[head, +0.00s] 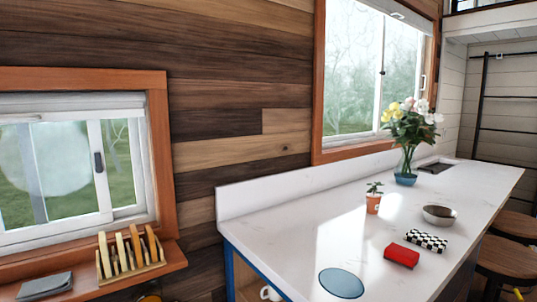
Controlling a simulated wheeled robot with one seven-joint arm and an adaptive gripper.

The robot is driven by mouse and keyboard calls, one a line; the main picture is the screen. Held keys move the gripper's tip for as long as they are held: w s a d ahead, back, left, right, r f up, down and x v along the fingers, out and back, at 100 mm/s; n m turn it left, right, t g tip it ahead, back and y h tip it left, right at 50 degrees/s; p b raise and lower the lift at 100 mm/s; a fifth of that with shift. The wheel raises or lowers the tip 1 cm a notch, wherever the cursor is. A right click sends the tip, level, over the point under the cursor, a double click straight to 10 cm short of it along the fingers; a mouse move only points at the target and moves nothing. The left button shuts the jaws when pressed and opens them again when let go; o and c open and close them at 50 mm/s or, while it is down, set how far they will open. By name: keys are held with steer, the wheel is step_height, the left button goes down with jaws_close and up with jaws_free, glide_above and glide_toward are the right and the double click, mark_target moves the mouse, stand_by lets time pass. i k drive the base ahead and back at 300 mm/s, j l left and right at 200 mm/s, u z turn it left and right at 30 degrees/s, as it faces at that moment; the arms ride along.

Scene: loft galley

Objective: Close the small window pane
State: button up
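The small window (148,185) is at the left in the head view, in an orange-brown wood frame with white inner frames. Its pane (70,185) has a white upright edge with a dark handle (98,162) right of the window's middle. A narrower section (118,165) lies between that edge and the right jamb; I cannot tell whether it is glazed or an open gap. A thin upright bar (38,175) shows further left. The window's left end is cut off by the picture. My gripper is not in view.
A wooden rack (130,268) with upright boards and a grey folded item (45,286) occupy the sill (90,285) below the window. Right, the white counter (300,225) bears flowers (410,125), a potted plant (374,200), a bowl (439,215) and a red item (401,255). A larger window (350,75) is behind.

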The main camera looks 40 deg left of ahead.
mark_target(105, 216)
steer(key=u, duration=2)
